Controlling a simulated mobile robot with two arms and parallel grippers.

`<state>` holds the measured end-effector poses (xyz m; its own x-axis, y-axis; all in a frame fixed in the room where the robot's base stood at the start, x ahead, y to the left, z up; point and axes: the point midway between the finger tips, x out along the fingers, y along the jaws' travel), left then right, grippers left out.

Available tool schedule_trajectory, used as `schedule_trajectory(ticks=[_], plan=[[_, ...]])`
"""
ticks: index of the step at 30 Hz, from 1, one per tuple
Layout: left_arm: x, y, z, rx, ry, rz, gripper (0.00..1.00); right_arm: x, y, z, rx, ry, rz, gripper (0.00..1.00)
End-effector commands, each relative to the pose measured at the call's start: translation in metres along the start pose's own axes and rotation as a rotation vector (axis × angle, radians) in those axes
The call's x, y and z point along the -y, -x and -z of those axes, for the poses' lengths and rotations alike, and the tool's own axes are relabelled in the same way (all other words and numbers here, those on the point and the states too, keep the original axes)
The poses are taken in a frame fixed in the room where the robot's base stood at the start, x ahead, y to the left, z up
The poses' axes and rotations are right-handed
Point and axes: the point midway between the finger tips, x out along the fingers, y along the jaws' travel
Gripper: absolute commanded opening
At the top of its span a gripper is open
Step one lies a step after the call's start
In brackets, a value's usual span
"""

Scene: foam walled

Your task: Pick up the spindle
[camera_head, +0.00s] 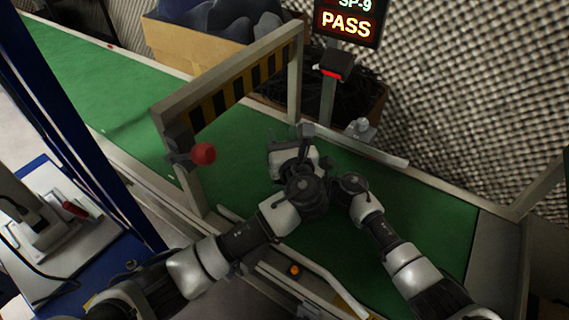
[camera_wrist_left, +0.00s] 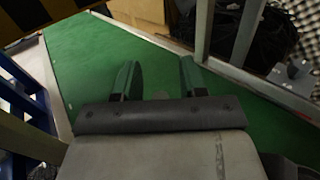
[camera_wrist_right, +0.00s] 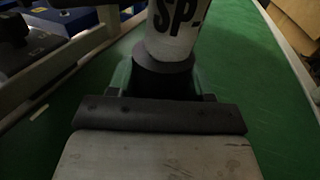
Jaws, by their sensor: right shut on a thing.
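The spindle (camera_wrist_right: 178,35) is a white cylinder with black "SP" lettering and a dark round collar, seen in the right wrist view. My right gripper (camera_wrist_right: 165,82) is shut on it at the dark collar, and the white part stands out beyond the fingers. The spindle's top is cut off by the frame edge. In the head view my wrists crowd together over the belt and I cannot make out the spindle clearly. My left gripper (camera_wrist_left: 160,80) is open and empty above the green belt, with its two fingers well apart.
The green conveyor belt (camera_head: 430,225) has metal side rails. A gate with a black-and-yellow striped bar (camera_head: 240,85) and a red knob (camera_head: 203,154) crosses it. A sign reading "PASS" (camera_head: 346,24) stands behind. A cardboard box (camera_head: 190,45) is at the back, and a blue-edged bench (camera_head: 95,240) at left.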

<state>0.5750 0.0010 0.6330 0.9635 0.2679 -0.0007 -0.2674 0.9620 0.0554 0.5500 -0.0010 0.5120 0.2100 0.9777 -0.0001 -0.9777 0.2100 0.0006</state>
Motion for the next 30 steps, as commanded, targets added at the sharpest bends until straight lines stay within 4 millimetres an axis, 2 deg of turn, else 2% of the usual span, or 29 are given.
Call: schedule_trajectory(ticks=[1, 8, 22, 26, 30], plan=[[0.000, 0.000, 0.000, 0.000, 0.000, 0.000, 0.34, 0.000, 0.000, 0.000, 0.000, 0.000, 0.000, 0.24], [0.000, 0.001, 0.000, 0.000, 0.000, 0.000, 0.00, 0.000, 0.000, 0.000, 0.000, 0.000, 0.000, 0.24], [0.000, 0.001, -0.004, 0.002, 0.002, 0.000, 0.00, 0.000, 0.000, 0.000, 0.000, 0.000, 0.001, 0.24], [0.000, 0.001, -0.018, 0.004, 0.005, 0.001, 0.00, 0.000, 0.000, 0.000, -0.001, 0.000, 0.001, 0.24], [-0.001, 0.001, -0.041, 0.004, 0.006, 0.002, 0.00, 0.000, 0.000, 0.000, -0.001, 0.000, 0.001, 0.24]])
